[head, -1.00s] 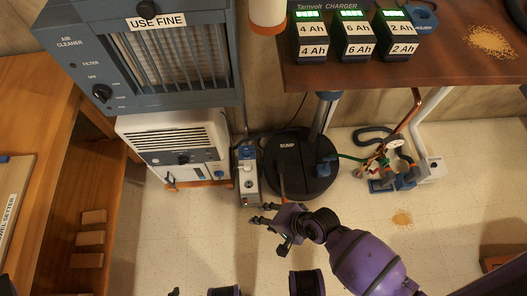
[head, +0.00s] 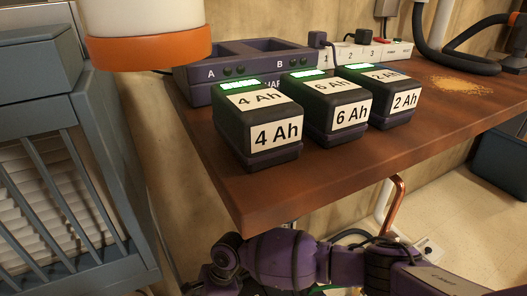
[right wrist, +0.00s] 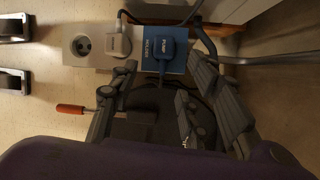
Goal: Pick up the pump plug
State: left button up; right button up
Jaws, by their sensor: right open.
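The pump plug (right wrist: 166,46) is a dark blue plug with a small label reading "PUMP". In the right wrist view it sits at the top centre, over a lighter blue labelled block (right wrist: 174,66), with a dark cable at it. My right gripper (right wrist: 162,82) is open, with one finger on each side just below the plug. Nothing is between the fingertips, and I cannot tell how far off the plug is in depth. In the head view my right arm comes in low under the bench edge; its fingers are not clear there. My left gripper is not in view.
A white plug (right wrist: 117,42) sits in the power strip (right wrist: 83,45) left of the pump plug. An orange-handled tool (right wrist: 72,109) lies near the left finger. In the head view, the brown bench (head: 330,165) with three batteries overhangs my right arm; a grey-blue air cleaner (head: 60,170) stands left.

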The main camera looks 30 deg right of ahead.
jog(key=b+x, duration=0.1)
jog(key=x, duration=0.1)
jog(key=a+b+x, duration=0.1)
jog(key=b+x, duration=0.1)
jog(key=shift+w, duration=0.2)
jog(key=shift+a+f+b, duration=0.2)
jog(key=shift+f+b, duration=0.1)
jog(key=shift+f, duration=0.05)
jog(key=c, duration=1)
grip_shut()
jog(key=shift+a+r, duration=0.1)
jog(key=shift+r, duration=0.05)
